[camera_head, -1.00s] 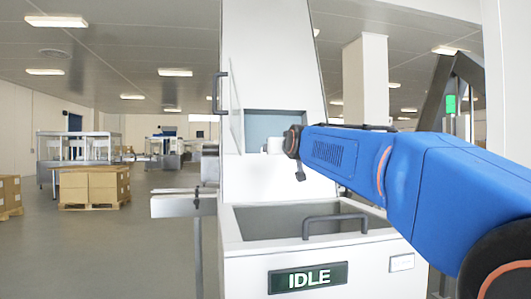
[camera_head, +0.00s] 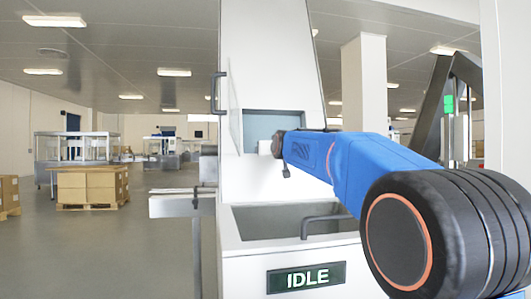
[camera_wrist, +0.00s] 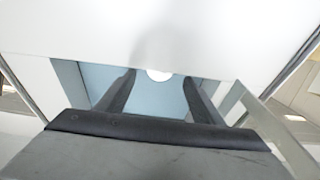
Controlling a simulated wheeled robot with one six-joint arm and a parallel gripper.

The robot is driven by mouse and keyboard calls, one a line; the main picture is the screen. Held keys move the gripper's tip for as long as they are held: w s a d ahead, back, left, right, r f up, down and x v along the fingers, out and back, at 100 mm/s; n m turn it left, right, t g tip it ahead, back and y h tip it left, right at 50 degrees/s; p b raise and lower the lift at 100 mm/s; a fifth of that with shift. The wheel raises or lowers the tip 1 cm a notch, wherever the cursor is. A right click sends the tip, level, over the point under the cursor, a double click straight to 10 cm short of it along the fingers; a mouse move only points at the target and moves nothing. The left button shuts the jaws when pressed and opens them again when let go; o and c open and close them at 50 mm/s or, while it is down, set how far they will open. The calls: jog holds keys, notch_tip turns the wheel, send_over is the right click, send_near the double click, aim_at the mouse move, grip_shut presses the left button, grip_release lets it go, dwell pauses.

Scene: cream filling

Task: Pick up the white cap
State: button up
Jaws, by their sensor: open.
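A round white shape, likely the white cap (camera_wrist: 158,74), shows in the wrist view at the edge of the machine's blue-grey recess, its upper part cut off by the white panel. My gripper (camera_wrist: 159,86) is open, its two dark fingers to the left and right of the shape, with a gap on each side. I cannot tell whether the fingertips are level with it in depth. In the head view my arm reaches to the recess (camera_head: 262,127); the fingers and the cap cannot be made out there.
The white machine (camera_head: 262,60) stands straight ahead, with a sign reading IDLE (camera_head: 306,277). A dark handle (camera_head: 328,222) crosses its lower bin (camera_head: 262,222). A side shelf (camera_head: 172,205) sticks out left. Cartons (camera_head: 92,187) on a pallet stand far left, with open floor between.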

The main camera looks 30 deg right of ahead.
jog(key=x, duration=0.5)
jog(key=shift+r, duration=0.1)
jog(key=shift+s, duration=0.1)
jog(key=c, duration=1.1)
